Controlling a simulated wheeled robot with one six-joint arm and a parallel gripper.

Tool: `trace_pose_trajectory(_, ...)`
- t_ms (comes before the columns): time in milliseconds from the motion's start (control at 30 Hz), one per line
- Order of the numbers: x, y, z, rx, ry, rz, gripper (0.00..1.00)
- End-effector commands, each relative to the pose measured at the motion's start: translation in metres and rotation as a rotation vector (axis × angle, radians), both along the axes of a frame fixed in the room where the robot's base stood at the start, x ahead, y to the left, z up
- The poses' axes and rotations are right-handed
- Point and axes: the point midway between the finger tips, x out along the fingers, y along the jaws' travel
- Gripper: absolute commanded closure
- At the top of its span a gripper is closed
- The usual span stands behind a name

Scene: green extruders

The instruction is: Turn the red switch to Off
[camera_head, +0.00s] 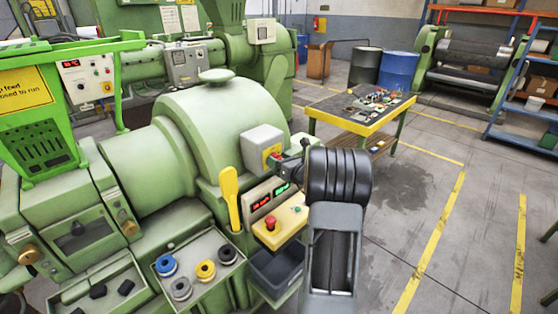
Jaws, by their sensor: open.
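A grey switch box (261,138) with a yellow front plate sits on the side of the green extruder (215,125). The red switch (275,160) is on that plate, partly hidden by my gripper; its setting is too small to read. My gripper (284,161) is right at the switch, coming in from the right. It is open, but I cannot tell whether its fingers are around the switch or touching it. My black arm hides what lies behind and to the right of it.
Below the box are a panel with red and green displays (271,197) and a yellow button box (280,225) with a red button. A yellow scoop (230,195) stands to the left. A yellow-edged table (360,125) with small parts stands behind. The floor at right is clear.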

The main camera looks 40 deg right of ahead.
Motion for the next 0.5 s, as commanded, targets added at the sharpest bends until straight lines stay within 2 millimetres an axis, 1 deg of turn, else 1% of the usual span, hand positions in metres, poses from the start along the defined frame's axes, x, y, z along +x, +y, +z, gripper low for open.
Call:
trace_pose_trajectory(100,-0.0001,0.0,-0.0001,0.0,0.0,0.0,0.4)
trace_pose_trajectory(500,-0.0002,0.0003,-0.0001,0.0,0.0,0.001,0.78)
